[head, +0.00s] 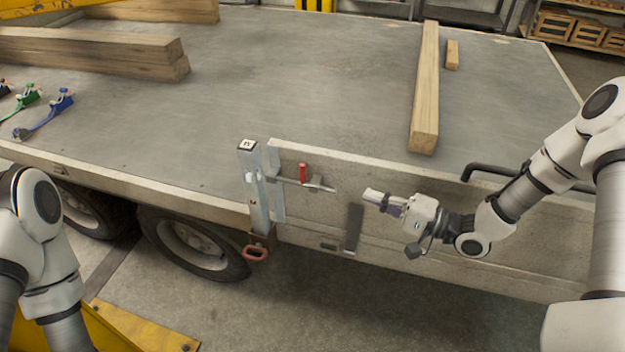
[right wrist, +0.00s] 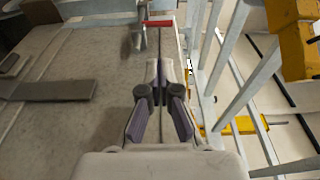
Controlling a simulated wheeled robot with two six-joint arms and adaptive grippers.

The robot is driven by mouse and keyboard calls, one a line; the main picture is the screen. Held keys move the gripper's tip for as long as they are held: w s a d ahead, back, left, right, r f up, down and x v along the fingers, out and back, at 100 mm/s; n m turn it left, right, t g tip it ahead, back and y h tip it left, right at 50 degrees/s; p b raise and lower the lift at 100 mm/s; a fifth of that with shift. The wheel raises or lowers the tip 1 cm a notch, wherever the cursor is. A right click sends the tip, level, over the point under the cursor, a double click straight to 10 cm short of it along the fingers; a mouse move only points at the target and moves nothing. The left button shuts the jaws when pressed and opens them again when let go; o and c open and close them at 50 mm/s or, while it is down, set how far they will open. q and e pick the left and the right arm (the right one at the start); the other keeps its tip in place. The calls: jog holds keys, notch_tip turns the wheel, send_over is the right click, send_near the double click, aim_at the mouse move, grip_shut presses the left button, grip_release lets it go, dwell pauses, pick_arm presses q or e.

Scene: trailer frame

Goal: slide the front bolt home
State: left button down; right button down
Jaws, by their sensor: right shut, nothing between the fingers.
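The front bolt (head: 318,187) is a thin grey bar with a red handle (head: 302,172), lying along the upper part of the trailer's side board (head: 460,218). Its left end is close to the upright metal post (head: 249,182); whether it enters the post I cannot tell. My right gripper (head: 370,196) is shut and empty, to the right of the bolt and apart from it, pointing left along the board. In the right wrist view the red handle (right wrist: 158,23) shows beyond the closed fingertips (right wrist: 159,64). My left gripper is outside the view; only its arm shows.
A dark flat strap or hinge (head: 353,228) stands on the board below the fingers. A red-brown ring (head: 256,253) hangs below the post. Timber beams (head: 424,95) and blue (head: 50,112) and green straps (head: 25,97) lie on the deck. The deck's middle is clear.

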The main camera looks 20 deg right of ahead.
aim_at(301, 175)
jog(key=p+x, duration=0.2)
jog(key=x, duration=1.2)
jog(key=shift+a, duration=0.1)
jog(key=w+a+b, duration=0.1)
jog(key=a+b, duration=0.1)
jog(key=a, duration=0.1)
jog(key=shift+w+f, duration=0.2)
jog(key=shift+w, duration=0.2)
jog(key=shift+w+a+r, duration=0.1)
jog(key=shift+w+r, duration=0.05)
jog(key=shift+r, duration=0.05)
